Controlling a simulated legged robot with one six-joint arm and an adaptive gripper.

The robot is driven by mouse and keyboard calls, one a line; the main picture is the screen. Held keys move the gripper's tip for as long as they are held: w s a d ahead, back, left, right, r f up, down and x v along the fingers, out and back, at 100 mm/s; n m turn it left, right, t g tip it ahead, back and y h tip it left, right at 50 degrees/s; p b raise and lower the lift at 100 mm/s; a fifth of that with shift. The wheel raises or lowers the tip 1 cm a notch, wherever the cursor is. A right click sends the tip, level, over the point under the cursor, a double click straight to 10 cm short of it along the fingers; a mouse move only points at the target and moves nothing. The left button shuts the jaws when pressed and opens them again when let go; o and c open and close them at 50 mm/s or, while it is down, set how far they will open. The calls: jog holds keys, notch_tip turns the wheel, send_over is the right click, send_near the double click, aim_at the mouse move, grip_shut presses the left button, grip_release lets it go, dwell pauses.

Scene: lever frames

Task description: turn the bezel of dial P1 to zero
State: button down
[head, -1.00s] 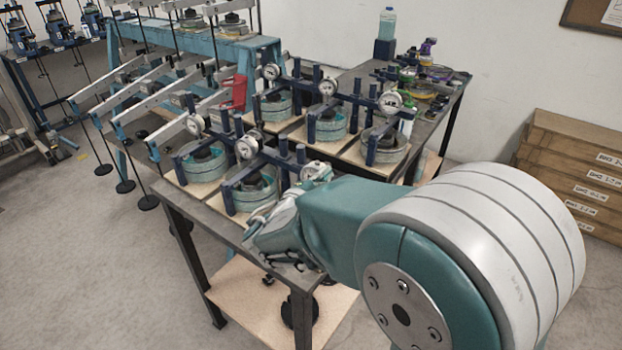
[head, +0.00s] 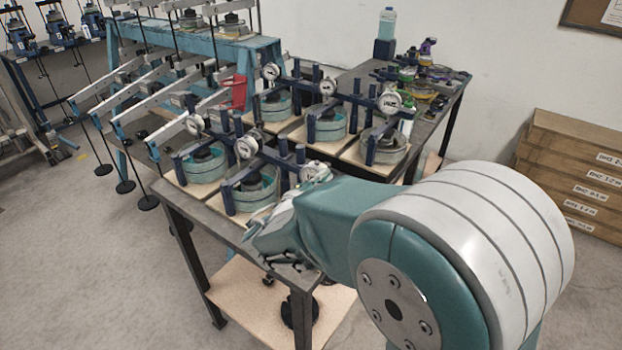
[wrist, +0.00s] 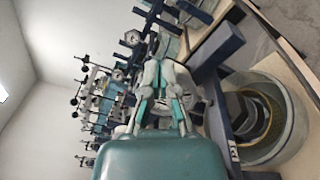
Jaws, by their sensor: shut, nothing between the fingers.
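Several round white dial gauges stand on dark blue frames over teal round cells on the bench; no label reading P1 is legible. One dial (head: 315,172) is nearest my arm and is partly hidden by it. In the wrist view a dial (wrist: 197,92) lies just right of my gripper and is partly covered by its fingers. My gripper (wrist: 162,75) is shut and empty, with its fingertips close beside that dial; I cannot tell if they touch. Its pointer and scale cannot be read. In the head view my arm hides the fingertips.
Other dials stand to the left (head: 247,147) and behind (head: 390,102), with blue posts between them. The dark bench (head: 225,228) has its front edge below my gripper. A teal cell (wrist: 262,118) fills the right of the wrist view. Boxes (head: 570,170) are stacked at right.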

jog(key=shift+s+d+f, duration=0.2)
jog(key=shift+d+f, duration=0.1)
jog(key=shift+f, duration=0.45)
jog(key=shift+s+d, duration=0.1)
jog(key=shift+d, duration=0.05)
jog(key=v, duration=0.6)
jog(key=shift+d, duration=0.2)
jog(key=shift+s+r, duration=0.1)
jog(key=shift+r, duration=0.05)
